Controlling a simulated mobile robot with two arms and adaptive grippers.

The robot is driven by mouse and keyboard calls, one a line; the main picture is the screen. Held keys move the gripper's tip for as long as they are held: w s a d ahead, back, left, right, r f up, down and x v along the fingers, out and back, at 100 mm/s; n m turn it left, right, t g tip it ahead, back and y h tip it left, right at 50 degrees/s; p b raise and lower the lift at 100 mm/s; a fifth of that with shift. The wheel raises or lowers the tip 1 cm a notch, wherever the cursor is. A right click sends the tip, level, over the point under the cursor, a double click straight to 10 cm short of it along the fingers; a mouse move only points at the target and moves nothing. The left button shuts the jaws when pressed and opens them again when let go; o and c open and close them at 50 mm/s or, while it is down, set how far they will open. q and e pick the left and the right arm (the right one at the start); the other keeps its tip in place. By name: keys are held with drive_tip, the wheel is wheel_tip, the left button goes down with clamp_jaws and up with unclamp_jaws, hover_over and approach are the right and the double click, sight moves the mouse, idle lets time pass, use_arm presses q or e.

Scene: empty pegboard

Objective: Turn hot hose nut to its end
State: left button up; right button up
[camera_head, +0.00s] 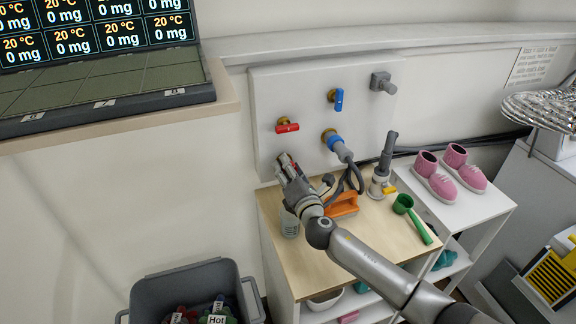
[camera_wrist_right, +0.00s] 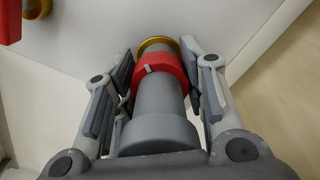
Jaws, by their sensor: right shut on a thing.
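The hot hose nut (camera_wrist_right: 158,72) is a red ring on a grey hose end (camera_wrist_right: 158,105), just in front of a brass fitting (camera_wrist_right: 158,43) on the wall panel. My right gripper (camera_wrist_right: 163,68) has one finger on each side of the nut and is shut on it. In the head view my right gripper (camera_head: 284,164) is at the panel, below the red valve handle (camera_head: 288,127), and mostly hides the nut and the fitting. I cannot tell how far the nut is turned. My left gripper is not in view.
A blue hose nut (camera_head: 334,142) sits on a brass fitting to the right, with a blue valve handle (camera_head: 338,98) above. The wooden tabletop (camera_head: 300,264) below holds an orange-handled tool (camera_head: 342,205) and a green scoop (camera_head: 404,204). A grey bin (camera_head: 180,278) stands lower left.

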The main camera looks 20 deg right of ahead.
drive_tip(key=n+p, duration=0.2)
drive_tip(key=n, duration=0.2)
drive_tip(key=shift+n+p, duration=0.65)
drive_tip(key=shift+n, duration=1.05)
drive_tip(key=shift+f, duration=0.1)
drive_tip(key=o, duration=1)
drive_tip(key=shift+o, duration=0.2)
drive_tip(key=s, duration=1.2)
drive_tip(key=shift+d, duration=0.25)
